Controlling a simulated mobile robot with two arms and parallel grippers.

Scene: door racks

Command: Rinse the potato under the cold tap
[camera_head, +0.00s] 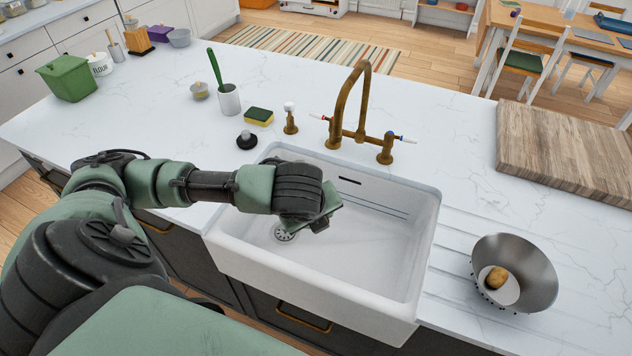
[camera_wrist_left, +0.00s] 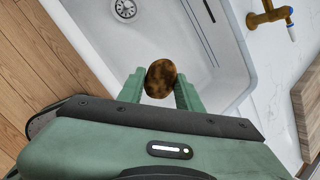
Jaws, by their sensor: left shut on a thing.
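In the left wrist view a brown potato with dark, dirty-looking patches (camera_wrist_left: 160,78) sits between the two green fingers of my left gripper (camera_wrist_left: 160,88), which is shut on it. In the head view my left gripper (camera_head: 326,206) is over the left half of the white sink (camera_head: 375,260), and the potato is hidden behind it. The brass tap (camera_head: 362,95) arches behind the sink. Its left handle has a red mark; its right, cold handle (camera_head: 400,138) has a blue end. No water stream shows. My right gripper is not in view.
A metal colander (camera_head: 535,280) holding a clean-looking potato (camera_head: 496,277) stands on the grooved drainer to the right. A wooden board (camera_head: 565,150) lies behind it. A sponge (camera_head: 259,117), black plug (camera_head: 246,140) and brush pot (camera_head: 229,100) stand left of the tap.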

